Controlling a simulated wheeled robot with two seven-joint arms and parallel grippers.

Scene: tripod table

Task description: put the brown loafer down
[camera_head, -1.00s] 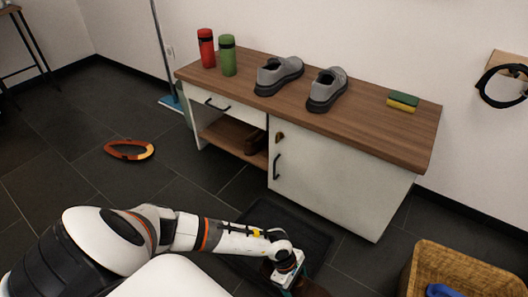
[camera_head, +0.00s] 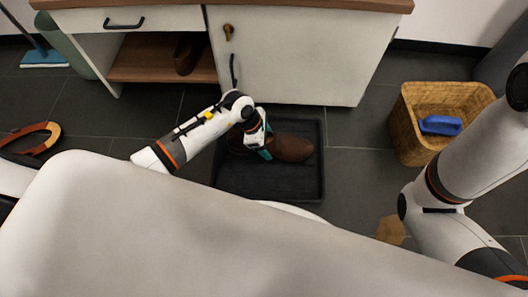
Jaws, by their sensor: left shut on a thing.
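The brown loafer (camera_head: 292,147) is over the black tray (camera_head: 230,184) on the floor, its toe to the right. My left gripper (camera_head: 264,152) is shut on the loafer near its heel end, which the gripper partly hides. I cannot tell whether the sole touches the tray. Another brown shoe (camera_head: 186,55) sits on the low shelf of the bench. My right arm comes in at the right edge, but its gripper is out of view.
The white bench cabinet (camera_head: 290,55) stands just behind the tray. A wicker basket (camera_head: 408,140) with a blue brush (camera_head: 440,125) stands to the right. Dark floor around the tray is clear.

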